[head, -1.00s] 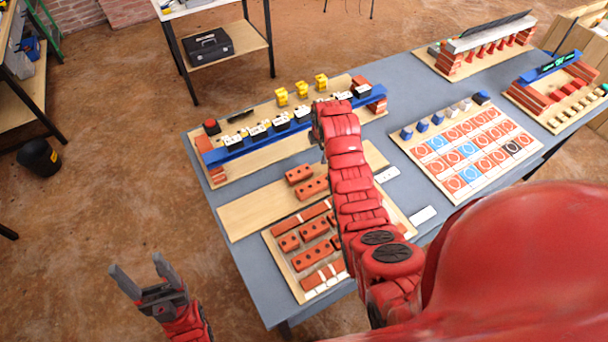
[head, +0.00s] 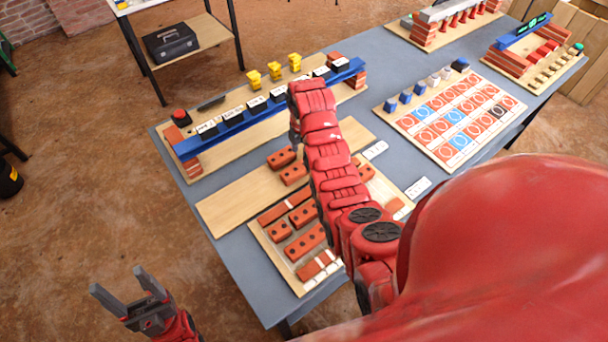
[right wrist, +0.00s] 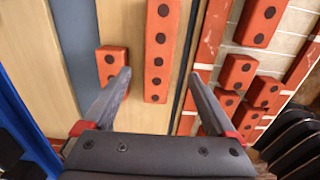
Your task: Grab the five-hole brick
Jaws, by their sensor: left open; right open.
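In the right wrist view a long orange-red brick (right wrist: 160,50) shows five dark holes in a row. It lies on pale wood, and its far end reaches the top picture edge, so more of it may be cut off. My right gripper (right wrist: 159,75) is open and empty, its fingertips to either side of the brick's near part; I cannot tell the height gap. In the head view my right arm hides this area and the right gripper's jaws. My left gripper (head: 118,280) is open and empty, off the table at the lower left.
A two-hole brick (right wrist: 111,62) lies close to the left finger. Several other bricks stand at the right of that view. In the head view a sorting board (head: 255,240) holds more bricks, and a blue rail (head: 195,146) on brick supports stands beyond.

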